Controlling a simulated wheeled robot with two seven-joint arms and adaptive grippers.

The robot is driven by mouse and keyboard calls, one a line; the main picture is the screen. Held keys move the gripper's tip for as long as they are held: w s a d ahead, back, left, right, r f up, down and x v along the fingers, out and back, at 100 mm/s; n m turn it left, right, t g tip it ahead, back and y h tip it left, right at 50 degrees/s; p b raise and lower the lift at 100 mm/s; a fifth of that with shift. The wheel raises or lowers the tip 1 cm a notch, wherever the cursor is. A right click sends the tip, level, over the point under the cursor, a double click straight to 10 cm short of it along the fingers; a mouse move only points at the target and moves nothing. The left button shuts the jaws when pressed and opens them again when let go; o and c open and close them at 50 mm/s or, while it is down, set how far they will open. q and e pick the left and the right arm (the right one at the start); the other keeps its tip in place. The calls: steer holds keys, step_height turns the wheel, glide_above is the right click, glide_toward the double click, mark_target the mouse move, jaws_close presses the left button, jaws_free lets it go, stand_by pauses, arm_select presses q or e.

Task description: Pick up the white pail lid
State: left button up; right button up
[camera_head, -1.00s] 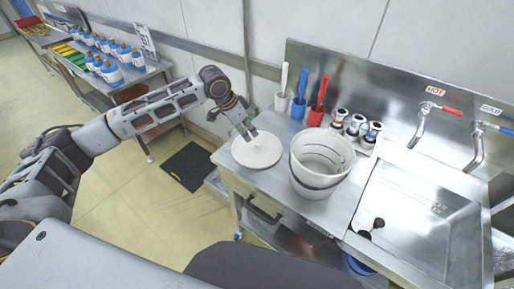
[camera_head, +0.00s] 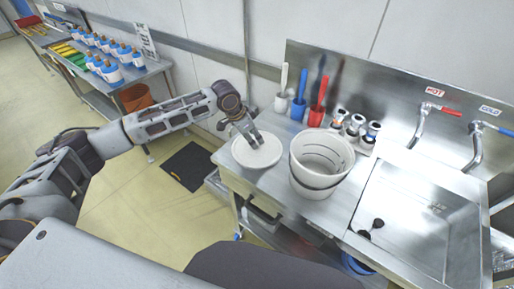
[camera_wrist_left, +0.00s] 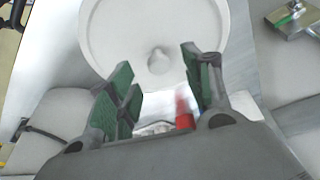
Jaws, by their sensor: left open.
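The white pail lid (camera_head: 268,156) lies flat on the left end of the steel counter, left of the white pail (camera_head: 318,160). In the left wrist view the lid (camera_wrist_left: 110,30) shows at the top, with a small round knob (camera_wrist_left: 158,62) at its middle. My left gripper (camera_head: 256,143) is over the lid, pointing down. In the left wrist view its two green-padded fingers (camera_wrist_left: 155,95) are spread apart with nothing between them, and the knob shows beyond the gap. Whether the fingertips touch the lid I cannot tell. My right gripper does not show.
The sink (camera_head: 410,215) is at the right.

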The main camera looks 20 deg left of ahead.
arm_select(q)
steer(key=shift+x, duration=1.65)
steer(key=shift+d, duration=0.15)
jaws_close()
